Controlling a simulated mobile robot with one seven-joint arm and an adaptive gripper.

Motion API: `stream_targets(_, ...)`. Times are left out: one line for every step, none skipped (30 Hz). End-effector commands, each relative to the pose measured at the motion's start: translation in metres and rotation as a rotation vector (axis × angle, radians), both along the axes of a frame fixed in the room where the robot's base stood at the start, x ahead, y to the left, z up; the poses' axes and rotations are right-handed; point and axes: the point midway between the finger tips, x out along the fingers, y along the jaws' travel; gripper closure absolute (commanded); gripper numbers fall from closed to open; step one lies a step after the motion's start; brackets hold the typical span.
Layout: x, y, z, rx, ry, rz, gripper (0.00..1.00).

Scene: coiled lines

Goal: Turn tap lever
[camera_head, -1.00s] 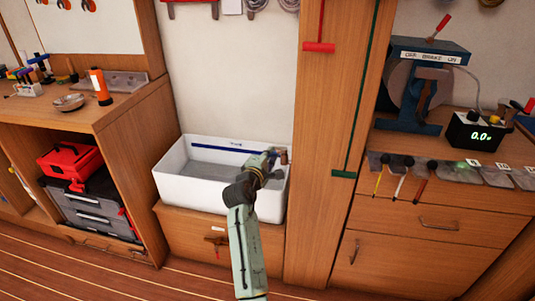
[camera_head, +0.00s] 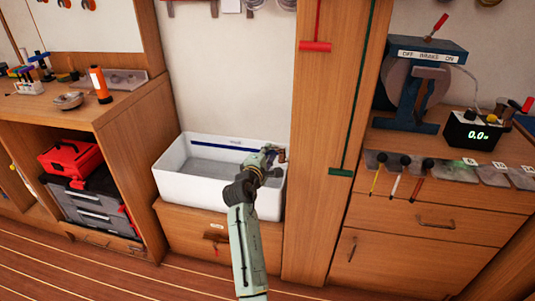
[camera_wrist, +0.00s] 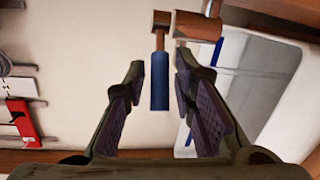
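The tap (camera_wrist: 195,25) is copper-brown, with a blue lever (camera_wrist: 160,85) pointing toward the bottom of the wrist view. My gripper (camera_wrist: 159,68) is open, one finger on each side of the lever. A gap shows between the lever and the left finger; the right finger is nearer the lever, and no clear contact shows. In the head view my gripper (camera_head: 270,153) is at the right back corner of the white basin (camera_head: 225,196), beside the brown tap (camera_head: 282,156). The lever is too small and covered to make out there.
A wooden post (camera_head: 320,215) with a red handle (camera_head: 314,46) and a green handle (camera_head: 340,172) stands close right of the basin. A winch-like blue device (camera_head: 426,85) and a display box (camera_head: 474,133) stand further right. A wooden bench (camera_head: 115,105) is at left.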

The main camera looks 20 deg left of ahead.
Motion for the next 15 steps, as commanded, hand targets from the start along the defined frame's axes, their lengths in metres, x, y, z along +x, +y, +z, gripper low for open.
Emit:
stream_targets(0.0,0.0,0.0,0.0,0.0,0.0,0.7)
stream_targets(0.0,0.0,0.0,0.0,0.0,0.0,0.68)
stream_targets(0.0,0.0,0.0,0.001,0.0,0.0,0.67)
stream_targets(0.0,0.0,0.0,0.001,0.0,0.0,0.67)
stream_targets(0.0,0.0,0.0,0.001,0.0,0.0,0.67)
stream_targets(0.0,0.0,0.0,0.001,0.0,-0.001,0.67)
stream_targets(0.0,0.0,0.0,0.001,0.0,-0.001,0.67)
stream_targets(0.0,0.0,0.0,0.001,0.0,-0.001,0.67)
stream_targets(0.0,0.0,0.0,0.001,0.0,-0.001,0.67)
stream_targets(0.0,0.0,0.0,0.001,0.0,-0.001,0.67)
stream_targets(0.0,0.0,0.0,0.001,0.0,-0.001,0.67)
stream_targets(-0.002,0.0,0.0,0.001,0.0,0.0,0.67)
stream_targets(-0.003,0.0,0.0,0.001,0.0,0.0,0.67)
stream_targets(-0.006,0.0,0.001,0.001,0.0,0.0,0.67)
stream_targets(-0.011,0.0,0.001,0.0,0.001,0.0,0.67)
